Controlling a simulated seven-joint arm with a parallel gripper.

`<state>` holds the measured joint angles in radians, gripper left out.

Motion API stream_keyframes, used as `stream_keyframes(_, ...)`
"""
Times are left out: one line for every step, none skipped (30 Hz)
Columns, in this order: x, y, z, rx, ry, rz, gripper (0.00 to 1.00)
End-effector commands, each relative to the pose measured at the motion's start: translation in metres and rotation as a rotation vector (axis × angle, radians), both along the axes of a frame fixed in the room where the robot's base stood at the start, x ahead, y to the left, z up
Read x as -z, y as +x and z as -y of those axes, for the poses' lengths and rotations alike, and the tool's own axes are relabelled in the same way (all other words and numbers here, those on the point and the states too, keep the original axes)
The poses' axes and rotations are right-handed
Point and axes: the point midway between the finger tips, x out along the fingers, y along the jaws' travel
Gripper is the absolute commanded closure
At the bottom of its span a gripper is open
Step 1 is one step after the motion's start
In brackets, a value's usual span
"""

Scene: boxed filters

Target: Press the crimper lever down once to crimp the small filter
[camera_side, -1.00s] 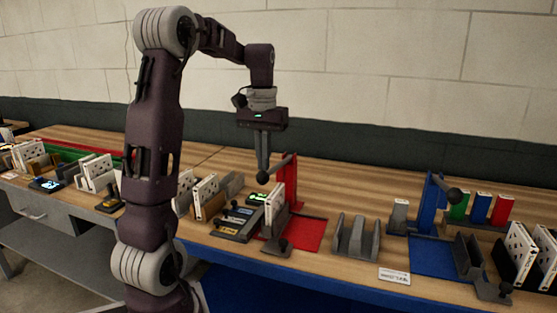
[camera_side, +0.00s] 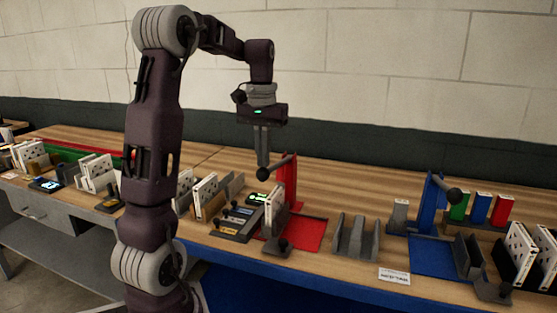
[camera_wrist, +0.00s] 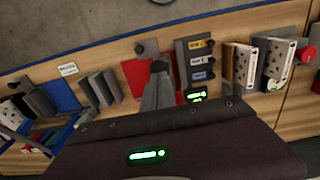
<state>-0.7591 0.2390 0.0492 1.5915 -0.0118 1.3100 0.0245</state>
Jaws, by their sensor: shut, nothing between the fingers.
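The red crimper has an upright post (camera_side: 290,185), a red base mat (camera_side: 308,235) and a lever ending in a dark round knob (camera_side: 262,174). The lever slopes down to the left from the post top. My gripper (camera_side: 262,163) points straight down, fingers shut and empty, its tips at the knob; contact is hard to tell. A pale, thin filter (camera_side: 271,200) stands upright in the grey holder below the lever. In the wrist view, my shut fingertips (camera_wrist: 160,72) lie over the dark knob (camera_wrist: 158,65), beside the red mat (camera_wrist: 135,75).
A blue crimper (camera_side: 434,205) with its own knobbed lever stands to the right. An empty grey slotted rack (camera_side: 356,237) stands between them. A dark control panel (camera_side: 238,221) and boxed filters (camera_side: 205,198) are on the left. Coloured boxes (camera_side: 480,208) stand at the back right.

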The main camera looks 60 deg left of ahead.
Motion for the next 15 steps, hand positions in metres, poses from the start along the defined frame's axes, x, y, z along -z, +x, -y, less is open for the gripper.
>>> stream_keyframes(-0.005, 0.0, 0.0, 0.0, 0.001, 0.001, 1.0)
stream_keyframes(-0.008, 0.0, 0.0, 0.0, 0.0, 0.0, 1.0)
stream_keyframes(-0.012, 0.0, 0.0, 0.001, 0.001, 0.001, 1.0)
stream_keyframes(-0.015, 0.0, 0.0, 0.001, 0.0, 0.0, 1.0)
stream_keyframes(-0.018, 0.0, 0.0, 0.001, 0.001, 0.001, 1.0)
stream_keyframes(-0.023, 0.0, 0.0, 0.001, 0.0, 0.0, 1.0)
stream_keyframes(-0.026, 0.0, 0.0, 0.001, 0.001, 0.001, 1.0)
stream_keyframes(-0.029, 0.0, 0.0, 0.001, 0.0, 0.0, 1.0)
stream_keyframes(-0.033, 0.0, 0.0, 0.001, 0.001, 0.001, 1.0)
stream_keyframes(-0.036, 0.0, 0.0, 0.001, 0.0, 0.0, 1.0)
stream_keyframes(-0.04, 0.0, 0.0, 0.001, 0.001, 0.001, 1.0)
stream_keyframes(-0.044, 0.0, 0.0, 0.001, 0.0, 0.0, 1.0)
stream_keyframes(-0.047, 0.0, 0.0, 0.001, 0.0, 0.0, 1.0)
stream_keyframes(-0.05, 0.0, 0.0, 0.0, 0.001, 0.001, 1.0)
stream_keyframes(-0.054, 0.0, 0.0, 0.0, 0.001, 0.001, 1.0)
